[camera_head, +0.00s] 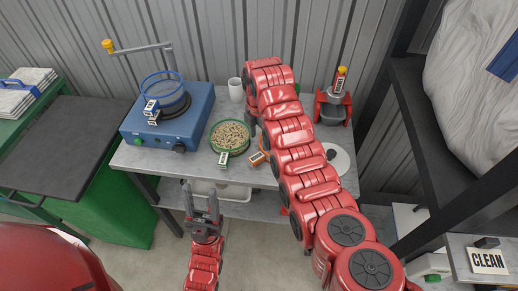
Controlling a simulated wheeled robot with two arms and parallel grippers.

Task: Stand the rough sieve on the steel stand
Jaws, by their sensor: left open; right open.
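Three labelled round items are in view; their labels are too small to read, so I cannot tell which is the rough sieve. A green-rimmed sieve (230,137) holding tan grains lies on the bench. A blue ring sieve (162,86) sits on the blue machine. An orange item (257,158) is mostly hidden behind my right arm. A pale grey disc (340,160) lies right of that arm; I cannot tell if it is the steel stand. My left gripper (203,203) is open and empty before the bench. My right gripper (250,118) is open above the bench, right of the green sieve, partly hidden.
The grey bench (150,160) carries the blue machine (195,105), a white mug (235,90) and a red device (333,104). A white tray (222,190) is on the lower shelf. A green cabinet (118,205) stands left, a dark shelf rack (420,120) right.

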